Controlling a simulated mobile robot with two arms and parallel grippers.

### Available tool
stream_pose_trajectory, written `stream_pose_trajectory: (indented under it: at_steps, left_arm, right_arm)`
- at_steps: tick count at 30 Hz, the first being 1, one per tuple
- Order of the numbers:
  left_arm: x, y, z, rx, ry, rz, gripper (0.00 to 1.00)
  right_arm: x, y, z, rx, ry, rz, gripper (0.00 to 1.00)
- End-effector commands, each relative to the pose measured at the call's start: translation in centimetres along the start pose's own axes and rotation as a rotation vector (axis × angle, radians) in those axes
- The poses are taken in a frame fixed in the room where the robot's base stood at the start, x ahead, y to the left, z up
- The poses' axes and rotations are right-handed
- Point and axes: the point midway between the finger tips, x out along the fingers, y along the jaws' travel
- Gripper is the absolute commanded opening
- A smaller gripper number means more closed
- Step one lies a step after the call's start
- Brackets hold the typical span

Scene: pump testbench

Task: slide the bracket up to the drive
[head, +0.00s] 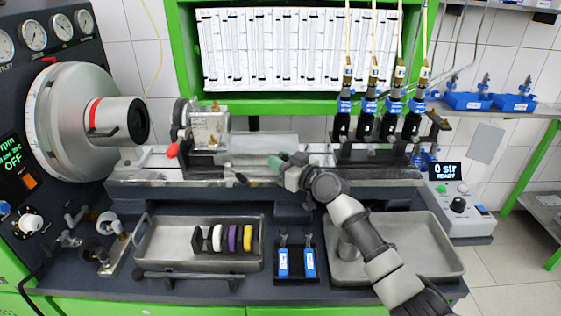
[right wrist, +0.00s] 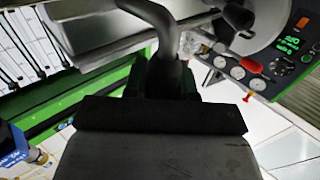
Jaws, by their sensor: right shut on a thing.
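The drive (head: 118,118) is a grey cylinder with a red ring and dark front end at the left. The bracket (head: 208,128), with a clear block and a disc on its left side, stands upright on the bench rail. A gap separates it from the drive's front. My right gripper (head: 284,168) is at the rail, right of the clear block. In the right wrist view it is shut on a bent grey bar (right wrist: 165,35). Whether this bar belongs to the bracket cannot be told. The clear block and drive show beyond. My left gripper is out of view.
The rail (head: 130,178) runs below the drive and bracket. A red knob (head: 172,150) sits left of the bracket's base. A tray (head: 150,262) with several coloured discs lies in front. Blue-and-black fittings (head: 343,118) stand at the rail's right end.

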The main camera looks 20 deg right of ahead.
Motion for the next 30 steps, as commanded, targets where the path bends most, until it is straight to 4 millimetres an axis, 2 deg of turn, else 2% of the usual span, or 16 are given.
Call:
stream_pose_trajectory:
  at_steps: [4,10,14,18,26,27,30]
  left_arm:
    - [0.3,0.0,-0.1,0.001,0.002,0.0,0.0]
    - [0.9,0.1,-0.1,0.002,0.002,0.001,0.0]
    - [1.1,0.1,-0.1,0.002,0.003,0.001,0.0]
    - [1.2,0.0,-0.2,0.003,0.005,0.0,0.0]
    - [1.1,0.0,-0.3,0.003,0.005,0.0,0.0]
    - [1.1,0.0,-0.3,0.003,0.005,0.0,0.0]
    - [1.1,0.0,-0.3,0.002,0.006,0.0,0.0]
  right_arm:
    - [1.7,-1.7,0.1,0.001,0.0,-0.005,0.0]
    - [5.5,-5.7,0.0,0.002,0.003,-0.008,0.0]
    - [7.1,-7.3,0.0,0.002,0.002,-0.007,0.0]
    - [7.8,-8.0,-0.1,-0.001,0.001,-0.006,0.0]
    - [7.7,-7.9,0.0,0.0,0.0,-0.004,0.0]
    - [7.7,-7.9,0.0,0.0,0.0,-0.004,0.3]
    - [7.7,-7.8,0.0,0.0,0.0,-0.004,0.46]
